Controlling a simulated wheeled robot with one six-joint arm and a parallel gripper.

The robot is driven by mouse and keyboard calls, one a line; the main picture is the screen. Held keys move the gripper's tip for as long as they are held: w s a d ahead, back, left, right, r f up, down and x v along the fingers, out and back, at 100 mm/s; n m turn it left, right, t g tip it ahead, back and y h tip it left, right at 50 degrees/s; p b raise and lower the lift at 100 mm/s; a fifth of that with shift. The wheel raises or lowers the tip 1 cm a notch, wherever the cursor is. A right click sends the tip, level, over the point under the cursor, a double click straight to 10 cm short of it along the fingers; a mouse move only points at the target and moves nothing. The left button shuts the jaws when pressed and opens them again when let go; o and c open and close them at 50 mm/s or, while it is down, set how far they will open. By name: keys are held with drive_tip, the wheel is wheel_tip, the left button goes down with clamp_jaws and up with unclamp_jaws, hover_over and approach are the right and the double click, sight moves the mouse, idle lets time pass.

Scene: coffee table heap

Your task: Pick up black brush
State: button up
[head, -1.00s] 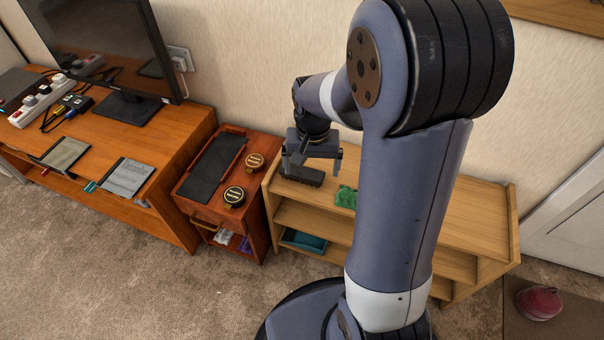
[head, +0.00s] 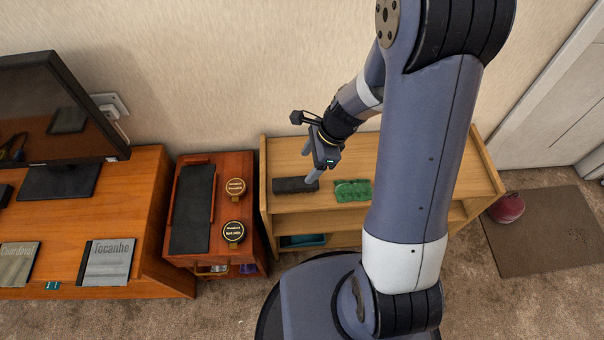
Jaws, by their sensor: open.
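The black brush (head: 294,185) lies flat on the top of the light wooden shelf unit (head: 415,165), near its left end. It is a dark, short block running left to right. My gripper (head: 312,177) is open and points down at the brush's right part, with its fingers at or just above it. I cannot tell whether the fingers touch the brush or straddle it. One finger overlaps the brush's right end.
A green item (head: 352,190) lies on the shelf just right of the brush. A small reddish cabinet (head: 232,162) with a dark tray (head: 192,205) and two round tins (head: 234,232) stands to the left. The wall is close behind.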

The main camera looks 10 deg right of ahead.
sight(296, 182)
drive_tip(key=shift+f, duration=0.25)
drive_tip(key=b+x, duration=0.4)
drive_tip(key=x, duration=0.6)
drive_tip(key=shift+w+a+f, duration=0.1)
drive_tip(key=shift+f, duration=0.05)
drive_tip(key=shift+f+b, duration=0.25)
drive_tip(key=shift+b, duration=0.1)
drive_tip(key=c, duration=1.1)
wheel_tip(296, 182, up, 11)
drive_tip(key=p, duration=0.4)
drive_tip(key=shift+f+p, duration=0.2)
drive_tip(key=shift+p, duration=0.1)
